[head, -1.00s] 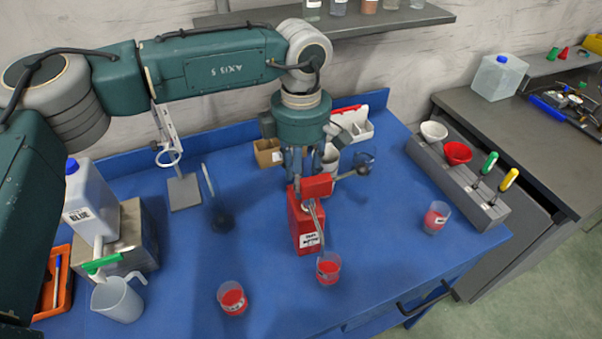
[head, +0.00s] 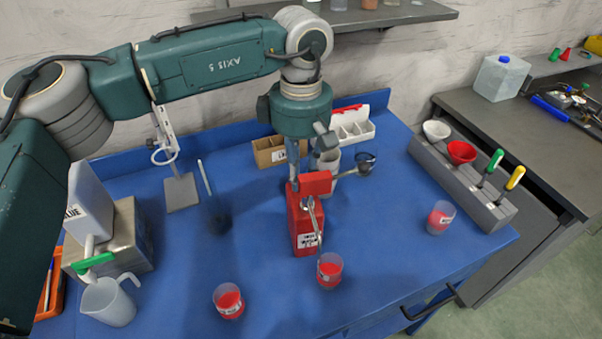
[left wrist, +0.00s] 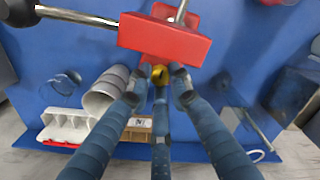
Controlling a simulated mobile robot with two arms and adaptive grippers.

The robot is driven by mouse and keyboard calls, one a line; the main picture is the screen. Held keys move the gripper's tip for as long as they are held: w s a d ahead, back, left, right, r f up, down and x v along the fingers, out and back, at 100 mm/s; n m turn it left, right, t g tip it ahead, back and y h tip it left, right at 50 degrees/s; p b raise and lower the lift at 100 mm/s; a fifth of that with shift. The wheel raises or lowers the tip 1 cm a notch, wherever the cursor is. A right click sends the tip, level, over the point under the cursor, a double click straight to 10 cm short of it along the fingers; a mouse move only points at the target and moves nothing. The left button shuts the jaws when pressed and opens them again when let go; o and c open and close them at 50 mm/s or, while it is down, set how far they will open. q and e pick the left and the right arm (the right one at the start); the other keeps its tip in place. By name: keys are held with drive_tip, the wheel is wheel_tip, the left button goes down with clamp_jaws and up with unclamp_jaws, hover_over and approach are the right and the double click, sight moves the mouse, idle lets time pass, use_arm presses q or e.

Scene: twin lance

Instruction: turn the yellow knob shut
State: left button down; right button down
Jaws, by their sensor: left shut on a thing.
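The yellow knob (left wrist: 159,74) shows in the left wrist view on the side of a red dispenser, under its red head block. My left gripper (left wrist: 160,82) has its fingers closed around the knob. In the head view the left gripper (head: 293,172) points down behind the red dispenser (head: 304,228), and the knob is hidden there. The red head block (head: 315,183) has a rod with a dark ball (head: 363,169) out to the right and a thin metal spout at the front. The right gripper is not in view.
A cup of red liquid (head: 329,271) stands under the spout; another (head: 228,301) stands front left, a third (head: 440,217) at right. A grey cup (head: 327,163) and a cardboard box (head: 270,152) stand behind the dispenser. A white jug (head: 108,302) is front left.

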use_arm(q)
drive_tip(key=c, duration=1.6)
unclamp_jaws()
drive_tip(key=shift+o, duration=0.2)
wheel_tip(320, 180, up, 12)
drive_tip(key=shift+s+f, duration=0.1)
